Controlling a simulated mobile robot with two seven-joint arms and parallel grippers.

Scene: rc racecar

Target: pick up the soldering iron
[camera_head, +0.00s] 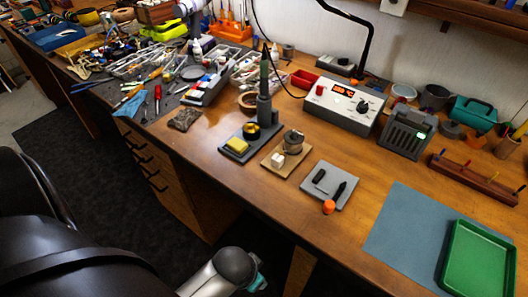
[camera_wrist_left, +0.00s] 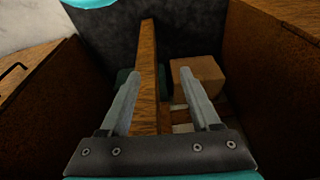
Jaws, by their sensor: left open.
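A yellow sponge (camera_head: 237,146) lies on the holder's base. My left gripper (camera_wrist_left: 161,70) is open and empty in the left wrist view, with a wooden board, a box and dark space beyond its fingers. In the head view an arm link of mine with teal parts shows at the bottom, low in front of the bench and well away from the iron. My right gripper is not seen.
A white soldering station (camera_head: 341,105) stands right of the iron. Tools clutter the left. A cardboard box (camera_wrist_left: 199,75) sits beneath the bench.

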